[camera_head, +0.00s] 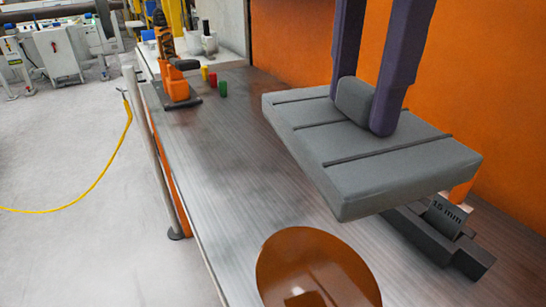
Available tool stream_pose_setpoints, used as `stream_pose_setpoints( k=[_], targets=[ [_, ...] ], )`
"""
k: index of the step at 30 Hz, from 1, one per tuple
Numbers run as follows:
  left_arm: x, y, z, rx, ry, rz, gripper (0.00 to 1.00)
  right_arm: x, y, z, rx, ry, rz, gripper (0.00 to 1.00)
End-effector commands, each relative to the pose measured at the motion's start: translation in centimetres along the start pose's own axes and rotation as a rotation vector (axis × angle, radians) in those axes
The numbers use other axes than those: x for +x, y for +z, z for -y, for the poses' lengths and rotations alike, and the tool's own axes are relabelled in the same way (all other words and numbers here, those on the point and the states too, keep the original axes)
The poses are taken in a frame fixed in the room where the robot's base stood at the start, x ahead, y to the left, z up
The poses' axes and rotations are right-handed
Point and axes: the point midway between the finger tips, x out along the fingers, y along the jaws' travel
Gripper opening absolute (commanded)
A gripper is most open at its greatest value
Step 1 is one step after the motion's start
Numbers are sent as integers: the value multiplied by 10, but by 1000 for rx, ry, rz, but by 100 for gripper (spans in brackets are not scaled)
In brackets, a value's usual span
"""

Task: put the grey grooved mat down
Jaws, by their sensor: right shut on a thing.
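The grey grooved mat (320,135) is a thick slab with dark grooves across its top and a raised grey grip block (353,100). It is on the right side of the view, over the metal-topped bench (232,170), and looks raised above the bench top. My right gripper (366,108) comes down from above with two purple fingers, shut on the grip block. The mat's underside is hidden, so I cannot tell whether it touches the dark block beneath. My left gripper is not in view.
A dark block marked "15 mm" (447,214) lies partly under the mat's right end. A shiny orange-brown round thing (300,255) is at the bottom edge. An orange tool (175,85) and small red, yellow and green pieces (222,88) stand at the far end. The bench's middle left is clear.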

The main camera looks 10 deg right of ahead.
Motion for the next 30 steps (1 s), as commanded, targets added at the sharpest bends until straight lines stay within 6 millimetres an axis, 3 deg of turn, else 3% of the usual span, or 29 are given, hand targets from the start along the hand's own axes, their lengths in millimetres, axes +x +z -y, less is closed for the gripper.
stream_pose_setpoints(
  k=[3,8,21,30],
  targets=[
    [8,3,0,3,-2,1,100,10,-5,0,-119,-7,-8,0],
    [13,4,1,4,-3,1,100,29,-6,0,-176,-13,-11,0],
    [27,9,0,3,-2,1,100,148,-7,2,-176,-13,-9,0],
    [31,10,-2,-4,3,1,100,182,-7,2,-178,-10,-8,0]
  ],
)
